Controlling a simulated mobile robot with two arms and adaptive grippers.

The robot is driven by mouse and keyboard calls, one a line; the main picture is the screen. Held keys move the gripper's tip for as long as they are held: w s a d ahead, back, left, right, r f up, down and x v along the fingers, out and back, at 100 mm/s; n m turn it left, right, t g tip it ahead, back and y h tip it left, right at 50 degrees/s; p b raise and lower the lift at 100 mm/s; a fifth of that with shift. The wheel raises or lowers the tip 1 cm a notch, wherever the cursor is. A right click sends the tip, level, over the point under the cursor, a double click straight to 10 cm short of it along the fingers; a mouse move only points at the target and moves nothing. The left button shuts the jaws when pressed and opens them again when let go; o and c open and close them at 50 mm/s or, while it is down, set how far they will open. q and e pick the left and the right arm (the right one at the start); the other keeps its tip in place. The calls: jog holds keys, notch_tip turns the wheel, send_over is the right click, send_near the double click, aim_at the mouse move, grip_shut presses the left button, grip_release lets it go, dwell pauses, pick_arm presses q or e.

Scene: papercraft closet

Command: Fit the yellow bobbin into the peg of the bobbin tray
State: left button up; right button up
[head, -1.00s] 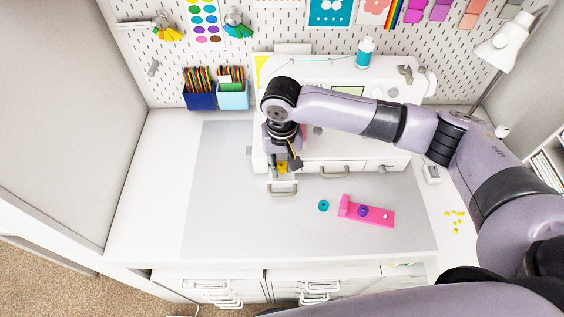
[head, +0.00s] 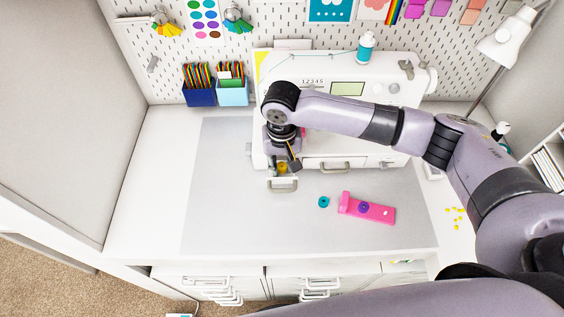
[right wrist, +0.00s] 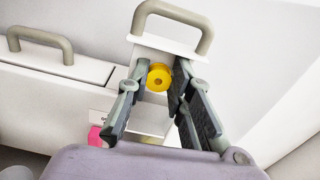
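The yellow bobbin (head: 282,168) is at a small pulled-out drawer (head: 283,186) at the front left of the sewing machine. In the right wrist view the bobbin (right wrist: 158,77) shows its round face and centre hole between the fingertips of my right gripper (right wrist: 161,72). It appears against the right finger and very close to the left one; whether it is gripped is unclear. In the head view my right gripper (head: 284,163) points down over the drawer and partly hides it. The pink bobbin tray (head: 378,212) lies on the mat with a purple bobbin (head: 363,208) on it. My left gripper is out of view.
A teal bobbin (head: 324,202) lies on the mat left of the tray. The white sewing machine (head: 405,92) stands behind, under my right arm. Small yellow pieces (head: 458,211) lie at the right. The left part of the grey mat (head: 225,200) is clear.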

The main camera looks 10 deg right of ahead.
jog(key=o, duration=0.6)
jog(key=shift+c, duration=0.2)
